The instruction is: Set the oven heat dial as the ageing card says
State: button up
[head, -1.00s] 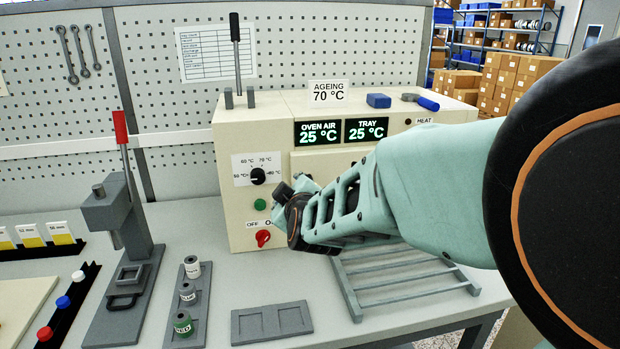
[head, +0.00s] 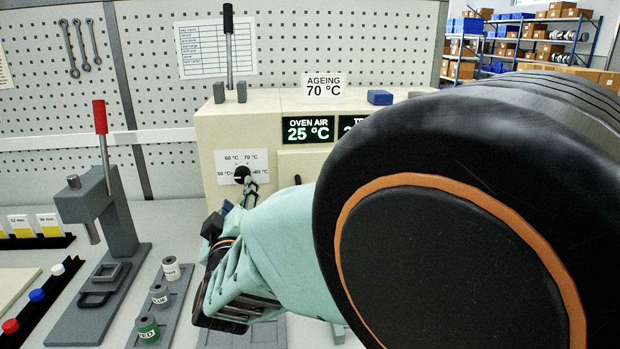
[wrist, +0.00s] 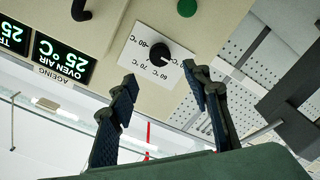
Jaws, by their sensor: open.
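The ageing card (head: 324,88) on top of the oven (head: 285,160) reads 70 °C. The black heat dial (head: 243,174) sits on a white plate marked 50, 60, 70 and 80 °C on the oven's front left. I cannot tell its pointer's setting. In the wrist view the dial (wrist: 160,55) shows upside down, beyond and between my fingers. My gripper (wrist: 165,95) is open and empty, its fingers spread, apart from the dial as far as the wrist view shows. In the head view my gripper (head: 236,200) is just below the dial, partly overlapping its lower right edge.
The oven air display (head: 308,130) reads 25 °C; my arm hides much of the oven's right side. A green button (wrist: 187,7) is beside the dial plate.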

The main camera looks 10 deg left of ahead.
aim_at(242, 178)
jog(key=x, duration=0.9)
jog(key=shift+w, duration=0.15)
jog(key=shift+c, duration=0.2)
jog(key=c, duration=1.1)
jog(key=shift+f, duration=0.1)
jog(key=m+b, duration=0.5)
jog(key=shift+f+m, duration=0.2)
jog(key=shift+m, duration=0.1)
jog(key=m+b, duration=0.5)
jog(key=m, duration=0.1)
jog(key=m+b, duration=0.4)
jog(key=m, duration=0.3)
jog(key=shift+t, duration=0.3)
jog(key=m+b, duration=0.3)
jog(key=m, duration=0.2)
jog(key=shift+r+m, duration=0.15)
jog(key=shift+m, duration=0.15)
jog(key=shift+h+b, duration=0.3)
